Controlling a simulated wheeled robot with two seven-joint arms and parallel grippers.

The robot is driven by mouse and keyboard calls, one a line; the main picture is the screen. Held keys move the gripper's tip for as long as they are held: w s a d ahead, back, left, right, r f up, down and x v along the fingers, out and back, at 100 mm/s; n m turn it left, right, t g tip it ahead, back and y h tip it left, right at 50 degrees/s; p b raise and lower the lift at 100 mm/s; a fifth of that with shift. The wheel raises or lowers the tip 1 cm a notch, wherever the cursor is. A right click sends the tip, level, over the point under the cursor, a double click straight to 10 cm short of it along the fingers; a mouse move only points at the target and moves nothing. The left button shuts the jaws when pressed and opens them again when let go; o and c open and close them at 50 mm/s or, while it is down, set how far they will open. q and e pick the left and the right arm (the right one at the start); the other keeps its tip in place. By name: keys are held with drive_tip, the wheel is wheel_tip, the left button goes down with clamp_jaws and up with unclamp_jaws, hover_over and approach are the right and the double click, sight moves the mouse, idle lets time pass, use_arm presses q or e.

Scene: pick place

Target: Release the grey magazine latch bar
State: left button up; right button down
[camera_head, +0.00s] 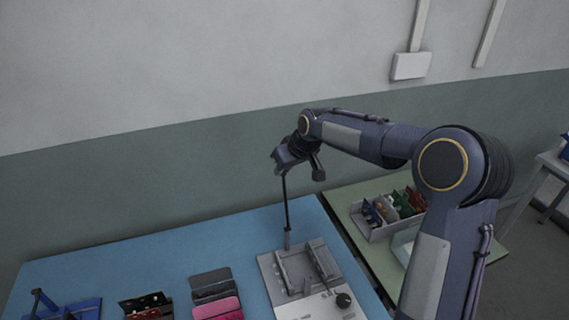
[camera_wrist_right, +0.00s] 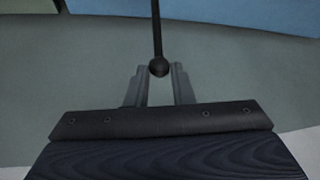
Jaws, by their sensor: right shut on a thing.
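My right gripper (camera_head: 282,170) is above the far side of a grey fixture (camera_head: 268,268) on the blue table. In the right wrist view its two grey fingers (camera_wrist_right: 159,85) are on either side of a black ball (camera_wrist_right: 159,68) at the end of a thin dark rod (camera_head: 287,208). The rod stands nearly upright, with its lower end in a small grey block at the fixture's far edge. A dark bar (camera_head: 317,262) lies along the fixture's right part. I cannot tell which part is the grey magazine latch bar. My left gripper is not in view.
A round black knob (camera_head: 343,300) is at the fixture's front right. Dark and pink cases (camera_head: 213,285) and a blue stand (camera_head: 65,308) are to the left on the blue table (camera_head: 130,262). A bin of coloured parts (camera_head: 378,233) stands on the green table at right.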

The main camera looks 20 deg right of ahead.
drive_tip(key=c, duration=2.1)
unclamp_jaws()
drive_tip(key=shift+w+r, duration=0.1)
drive_tip(key=shift+w, duration=0.7)
drive_tip(key=shift+o, duration=1)
drive_tip(key=shift+w+d, duration=0.1)
drive_tip(key=shift+w, duration=0.05)
drive_tip(key=o, duration=0.6)
drive_tip(key=shift+s, duration=0.25)
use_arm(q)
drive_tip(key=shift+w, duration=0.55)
use_arm(e)
drive_tip(key=shift+o, duration=0.2)
use_arm(q)
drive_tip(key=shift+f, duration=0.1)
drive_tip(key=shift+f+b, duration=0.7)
drive_tip(key=shift+b, duration=0.05)
use_arm(e)
drive_tip(key=v, duration=0.7)
drive_tip(key=shift+s+r, duration=0.15)
drive_tip(key=shift+r, duration=0.05)
drive_tip(key=shift+s, duration=0.1)
